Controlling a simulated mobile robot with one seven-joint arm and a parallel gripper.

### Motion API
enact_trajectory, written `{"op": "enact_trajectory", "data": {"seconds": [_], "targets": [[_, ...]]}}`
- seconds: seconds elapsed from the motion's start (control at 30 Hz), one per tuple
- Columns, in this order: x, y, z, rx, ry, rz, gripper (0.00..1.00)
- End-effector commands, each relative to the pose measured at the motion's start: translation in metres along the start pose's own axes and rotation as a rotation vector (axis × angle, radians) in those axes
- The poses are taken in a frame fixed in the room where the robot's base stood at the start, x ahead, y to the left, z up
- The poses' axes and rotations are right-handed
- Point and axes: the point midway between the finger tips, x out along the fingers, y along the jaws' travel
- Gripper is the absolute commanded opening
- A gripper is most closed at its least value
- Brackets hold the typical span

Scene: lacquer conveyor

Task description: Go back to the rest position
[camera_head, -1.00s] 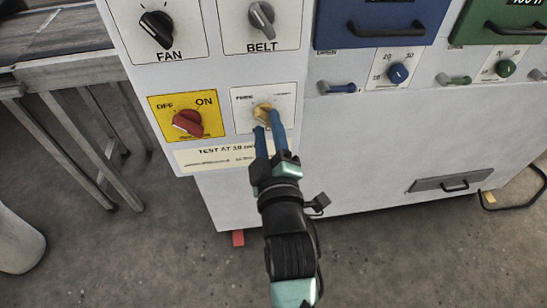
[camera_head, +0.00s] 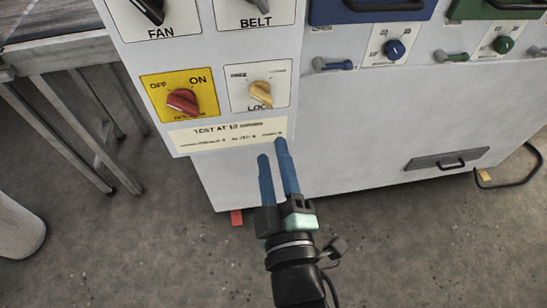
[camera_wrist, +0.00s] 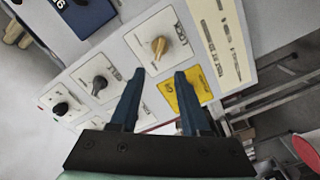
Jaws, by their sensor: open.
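My gripper (camera_head: 271,150) has blue fingers that are apart, with nothing between them. In the head view it is in front of the white cabinet, below the yellow lock knob (camera_head: 261,93) and apart from it.
A red knob (camera_head: 183,101) on a yellow plate is left of the lock knob. FAN (camera_head: 150,8) and BELT (camera_head: 258,4) knobs are above. A metal-legged table (camera_head: 60,55) stands at left. A black cable (camera_head: 520,178) lies at right. Floor in front is clear.

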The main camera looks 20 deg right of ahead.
Motion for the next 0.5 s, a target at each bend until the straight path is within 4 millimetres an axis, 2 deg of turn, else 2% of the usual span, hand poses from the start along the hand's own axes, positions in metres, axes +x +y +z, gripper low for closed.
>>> {"op": "enact_trajectory", "data": {"seconds": [0.4,0.5], "targets": [[0.0003,-0.0001,0.0001,0.000,0.000,0.000,0.46],[0.0057,0.0063,-0.0096,0.025,0.018,0.014,0.46]]}}
